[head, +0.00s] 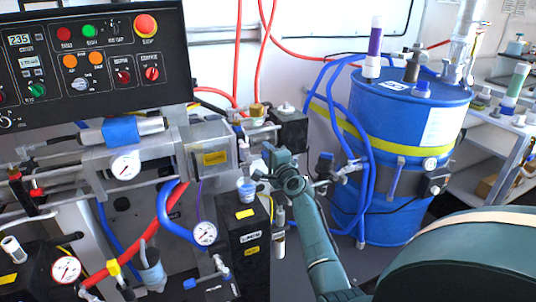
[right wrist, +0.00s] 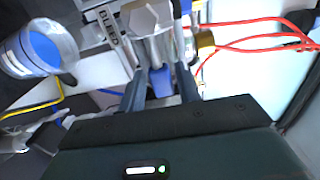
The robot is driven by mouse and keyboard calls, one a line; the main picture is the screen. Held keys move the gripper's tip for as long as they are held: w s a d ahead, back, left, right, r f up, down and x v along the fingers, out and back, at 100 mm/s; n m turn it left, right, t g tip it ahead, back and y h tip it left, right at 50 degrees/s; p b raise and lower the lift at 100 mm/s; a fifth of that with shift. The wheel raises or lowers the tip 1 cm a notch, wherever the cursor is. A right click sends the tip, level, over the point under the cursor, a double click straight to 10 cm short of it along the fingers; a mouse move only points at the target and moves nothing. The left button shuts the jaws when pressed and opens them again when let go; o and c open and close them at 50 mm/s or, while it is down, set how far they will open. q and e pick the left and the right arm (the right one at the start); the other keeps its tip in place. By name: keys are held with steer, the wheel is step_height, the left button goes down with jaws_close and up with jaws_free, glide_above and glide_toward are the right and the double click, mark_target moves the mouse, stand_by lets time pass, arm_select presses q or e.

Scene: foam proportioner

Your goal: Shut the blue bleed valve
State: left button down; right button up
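In the right wrist view a blue handle (right wrist: 161,82) shows between my right gripper's two dark fingers (right wrist: 161,88). A plate lettered "BLEED" is beside it, so this appears to be the bleed valve. The fingers stand apart on either side of the handle, with a narrow gap visible, and I see no clear grip. In the head view my right gripper (head: 266,168) is at the pipework right of the grey metal box, and it hides the handle there. My left gripper is not in view.
A clear cup with blue inside (right wrist: 40,50) is close left of the fingers. Red hoses (right wrist: 255,35) run on the right. A blue drum (head: 405,120) with blue hoses stands right of the arm. A black control panel (head: 90,55) is at upper left.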

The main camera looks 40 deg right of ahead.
steer(key=shift+o, duration=0.8)
steer(key=shift+r, duration=0.1)
steer(key=shift+s, duration=0.25)
steer(key=p+v, duration=0.1)
steer(key=v, duration=1.1)
steer(key=shift+s+a+p, duration=0.2)
steer(key=shift+s+p, duration=0.1)
steer(key=shift+p, duration=0.05)
